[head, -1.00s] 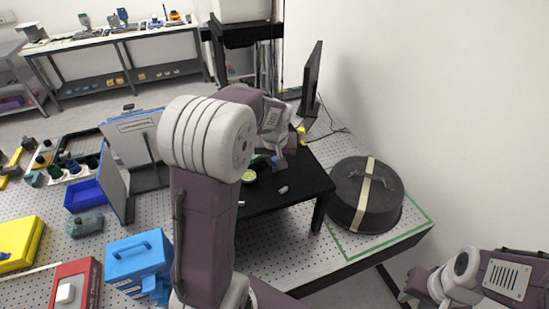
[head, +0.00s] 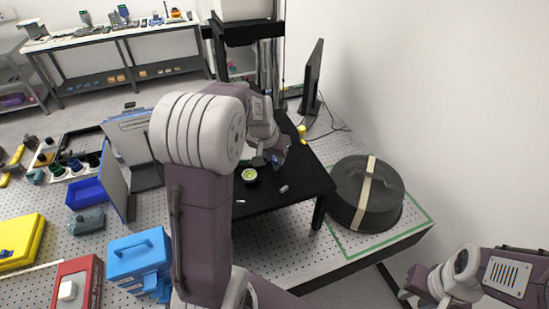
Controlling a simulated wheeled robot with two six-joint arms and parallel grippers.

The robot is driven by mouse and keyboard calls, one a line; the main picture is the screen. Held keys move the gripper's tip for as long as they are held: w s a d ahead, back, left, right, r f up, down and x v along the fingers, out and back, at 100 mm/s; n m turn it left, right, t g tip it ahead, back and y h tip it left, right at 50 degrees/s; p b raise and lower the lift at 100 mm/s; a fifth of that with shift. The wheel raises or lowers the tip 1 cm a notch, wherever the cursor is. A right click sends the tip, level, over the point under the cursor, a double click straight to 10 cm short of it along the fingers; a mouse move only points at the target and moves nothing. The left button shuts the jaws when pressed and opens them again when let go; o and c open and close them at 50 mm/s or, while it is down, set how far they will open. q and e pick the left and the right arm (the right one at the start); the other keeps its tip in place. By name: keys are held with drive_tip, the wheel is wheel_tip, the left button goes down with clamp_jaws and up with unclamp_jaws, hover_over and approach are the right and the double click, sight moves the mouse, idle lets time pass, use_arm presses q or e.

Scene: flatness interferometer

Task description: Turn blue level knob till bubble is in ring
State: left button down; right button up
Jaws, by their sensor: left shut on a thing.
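The round bubble level (head: 249,175), yellow-green in a dark rim, sits on the black table. Its bubble and ring are too small to read. My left gripper (head: 275,160) reaches down over the table just right of the level. It is shut on the blue level knob (head: 276,161), of which only a small blue patch shows; the fingers hide the rest. My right gripper (head: 410,292) is at the lower right, away from the table, and its finger gap is too unclear to judge.
The black table (head: 300,187) also bears a small grey piece (head: 284,189) and a yellow item (head: 302,130). A monitor (head: 312,78) stands behind. A dark domed cover (head: 367,195) with a strap is at right. A blue case (head: 138,262) is at left.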

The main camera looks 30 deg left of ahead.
use_arm(q)
drive_tip(key=shift+w+a+f+m+h+b, duration=0.15)
drive_tip(key=shift+m+h+b, duration=0.35)
drive_tip(key=shift+m+b, duration=0.5)
drive_tip(key=shift+m+h+b, duration=0.4)
drive_tip(key=shift+m+b, duration=0.05)
drive_tip(key=shift+m, duration=0.65)
drive_tip(key=c, duration=1.3)
unclamp_jaws()
drive_tip(key=shift+o, duration=0.8)
drive_tip(key=shift+w+f, duration=0.1)
drive_tip(key=shift+w, duration=0.4)
drive_tip(key=d+v, duration=0.1)
drive_tip(key=v, duration=0.8)
drive_tip(key=shift+a+b, duration=0.4)
drive_tip(key=shift+b, duration=0.05)
